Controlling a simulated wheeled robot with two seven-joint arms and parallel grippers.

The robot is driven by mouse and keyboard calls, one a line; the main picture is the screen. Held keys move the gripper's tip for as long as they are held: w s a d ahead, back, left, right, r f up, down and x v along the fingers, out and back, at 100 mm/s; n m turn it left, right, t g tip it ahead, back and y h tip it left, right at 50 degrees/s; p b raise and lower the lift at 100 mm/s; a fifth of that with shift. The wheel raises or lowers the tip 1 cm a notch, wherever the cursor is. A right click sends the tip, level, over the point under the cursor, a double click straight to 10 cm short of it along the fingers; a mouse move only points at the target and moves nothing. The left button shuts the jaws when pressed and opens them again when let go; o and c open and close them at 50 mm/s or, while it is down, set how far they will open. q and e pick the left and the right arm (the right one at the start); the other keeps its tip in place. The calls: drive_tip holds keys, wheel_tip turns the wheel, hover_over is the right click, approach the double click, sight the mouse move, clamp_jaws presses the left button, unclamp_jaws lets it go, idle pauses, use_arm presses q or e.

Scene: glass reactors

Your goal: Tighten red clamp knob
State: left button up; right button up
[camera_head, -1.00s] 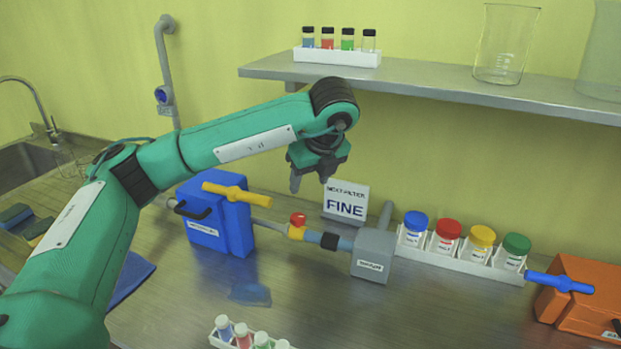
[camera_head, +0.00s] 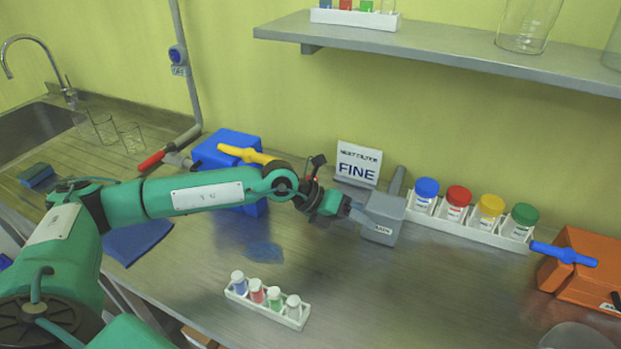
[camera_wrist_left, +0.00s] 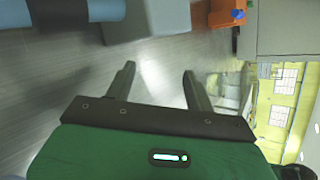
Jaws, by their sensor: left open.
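My left gripper (camera_head: 357,209) is low over the counter, close to the left side of the grey labelled block (camera_head: 382,233). In the left wrist view the two fingers of the gripper (camera_wrist_left: 157,70) are apart, with only bare counter between them. The grey block (camera_wrist_left: 145,20) is beyond the fingertips there, and a blue pipe (camera_wrist_left: 55,14) is at top left. My right gripper is not in view.
A blue box (camera_head: 228,143) with a yellow handle (camera_head: 246,155) stands behind my arm. A white rack of coloured-lid jars (camera_head: 472,230) is right of the block, then an orange box (camera_head: 580,280). A vial rack (camera_head: 267,310) stands in front.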

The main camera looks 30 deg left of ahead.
use_arm(q)
drive_tip(key=s+a+t+y+p, duration=0.1)
drive_tip(key=s+a+t+y, duration=0.2)
drive_tip(key=a+t, duration=0.5)
drive_tip(key=s+a+t+y+p, duration=0.1)
drive_tip(key=s+a+t+y, duration=0.3)
drive_tip(key=a, duration=0.6)
drive_tip(key=shift+m+t+h, duration=0.3)
drive_tip(key=shift+t+h, duration=0.1)
drive_tip(key=shift+t, duration=0.2)
drive_tip(key=p+x, duration=0.4)
drive_tip(key=x, duration=1)
drive_tip(key=shift+a, duration=0.1)
drive_tip(key=shift+w+f, duration=0.1)
drive_tip(key=shift+w, duration=0.65)
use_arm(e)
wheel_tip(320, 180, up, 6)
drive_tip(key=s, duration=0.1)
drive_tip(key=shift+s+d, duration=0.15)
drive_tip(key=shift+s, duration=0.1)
use_arm(q)
drive_tip(key=shift+c, duration=0.2)
